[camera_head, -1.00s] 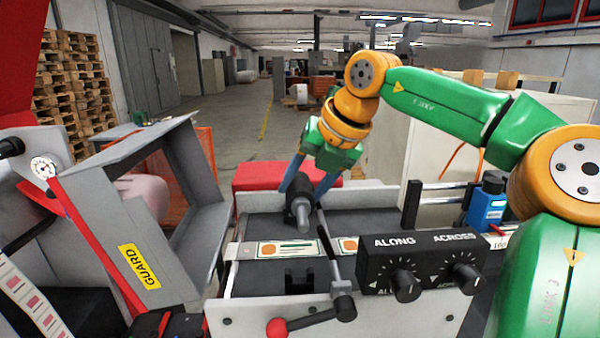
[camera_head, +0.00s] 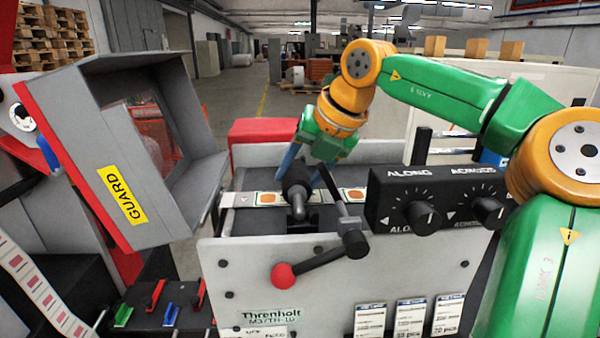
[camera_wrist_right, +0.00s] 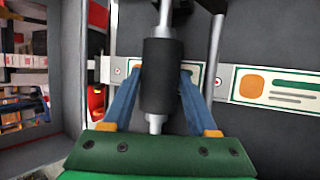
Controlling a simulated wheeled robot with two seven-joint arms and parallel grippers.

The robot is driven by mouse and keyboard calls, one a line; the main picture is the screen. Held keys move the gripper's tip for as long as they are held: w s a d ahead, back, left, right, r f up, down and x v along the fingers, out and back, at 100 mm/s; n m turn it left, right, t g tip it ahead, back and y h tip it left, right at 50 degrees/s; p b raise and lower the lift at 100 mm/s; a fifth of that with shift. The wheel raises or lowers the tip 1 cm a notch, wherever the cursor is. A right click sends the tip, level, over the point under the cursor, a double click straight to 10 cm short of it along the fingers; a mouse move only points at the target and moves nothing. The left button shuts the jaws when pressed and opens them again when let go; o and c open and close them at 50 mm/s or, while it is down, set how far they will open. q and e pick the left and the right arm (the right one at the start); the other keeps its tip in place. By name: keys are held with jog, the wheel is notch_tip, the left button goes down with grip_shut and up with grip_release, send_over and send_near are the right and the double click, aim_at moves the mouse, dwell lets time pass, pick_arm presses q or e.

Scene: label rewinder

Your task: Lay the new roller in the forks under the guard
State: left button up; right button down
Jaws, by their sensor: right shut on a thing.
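My right gripper (camera_head: 305,178) is shut on the roller (camera_head: 296,186), a dark cylinder with a steel shaft end pointing toward me. The wrist view shows the black roller (camera_wrist_right: 160,75) between the two blue fingers, its shaft showing at both ends. The gripper holds it above the label strip (camera_head: 262,198) and the machine's dark bed. The forks are mostly hidden behind the front plate and roller; I cannot tell whether the shaft touches them. The grey guard (camera_head: 75,150) with its yellow label stands tilted up, left of the roller. My left gripper is not recognisable in view.
A crank lever with a red knob (camera_head: 283,275) and a dark arm stands close in front and right of the roller. The ALONG/ACROSS dial box (camera_head: 436,196) is to its right. The front plate (camera_head: 345,272) rises before the bed. A red block (camera_head: 262,132) is behind.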

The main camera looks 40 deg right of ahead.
jog(key=shift+s+f, duration=0.15)
jog(key=shift+f, duration=0.25)
dwell(0.3)
jog(key=shift+c, duration=1)
grip_release()
jog(key=shift+o, duration=0.5)
jog(key=shift+w+a, duration=0.2)
jog(key=shift+w, duration=0.05)
jog(key=shift+s, duration=0.1)
